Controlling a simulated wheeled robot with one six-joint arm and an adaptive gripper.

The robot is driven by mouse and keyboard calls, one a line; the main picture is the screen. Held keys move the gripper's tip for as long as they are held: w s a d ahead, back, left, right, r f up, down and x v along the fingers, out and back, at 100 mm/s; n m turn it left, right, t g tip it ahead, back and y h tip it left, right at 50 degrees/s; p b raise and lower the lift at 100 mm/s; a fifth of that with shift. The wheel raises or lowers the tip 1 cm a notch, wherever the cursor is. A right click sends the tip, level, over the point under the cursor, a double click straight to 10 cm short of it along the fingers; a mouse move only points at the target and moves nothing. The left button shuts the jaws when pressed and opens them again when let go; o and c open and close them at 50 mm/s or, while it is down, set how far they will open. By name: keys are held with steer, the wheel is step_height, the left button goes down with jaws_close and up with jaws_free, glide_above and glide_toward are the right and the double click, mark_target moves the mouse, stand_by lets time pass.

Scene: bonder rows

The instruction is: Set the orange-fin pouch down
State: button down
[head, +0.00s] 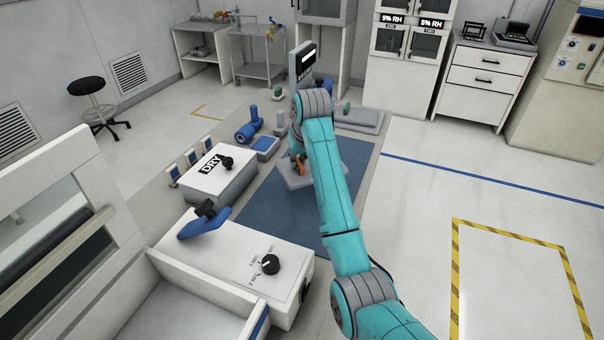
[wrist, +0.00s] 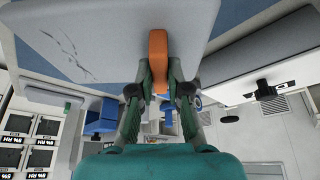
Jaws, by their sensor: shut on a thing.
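The orange-fin pouch is a flat grey pouch (wrist: 85,45) with a stiff orange fin (wrist: 157,58). My gripper (wrist: 158,82) is shut on that fin, with one finger on each side. In the head view the grey pouch (head: 284,180) shows left of my teal arm, over the blue mat (head: 255,215). Its fin (head: 301,169) shows as a small orange patch beside the arm. The arm hides part of the pouch and most of the gripper. I cannot tell whether the pouch touches the mat.
A white box marked DRY (head: 212,178) stands left of the mat. A white unit with a black dial (head: 270,264) stands nearer. The near part of the mat is clear.

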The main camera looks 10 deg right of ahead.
step_height(320, 180, down, 8)
steer(key=shift+r, duration=0.2)
stand_by(0.3)
steer(key=c, duration=1.1)
jaws_free()
steer(key=shift+f, duration=0.1)
steer(key=shift+c, duration=0.2)
steer(key=v, duration=1.2)
steer(key=shift+s, duration=0.1)
steer(key=shift+s, duration=0.1)
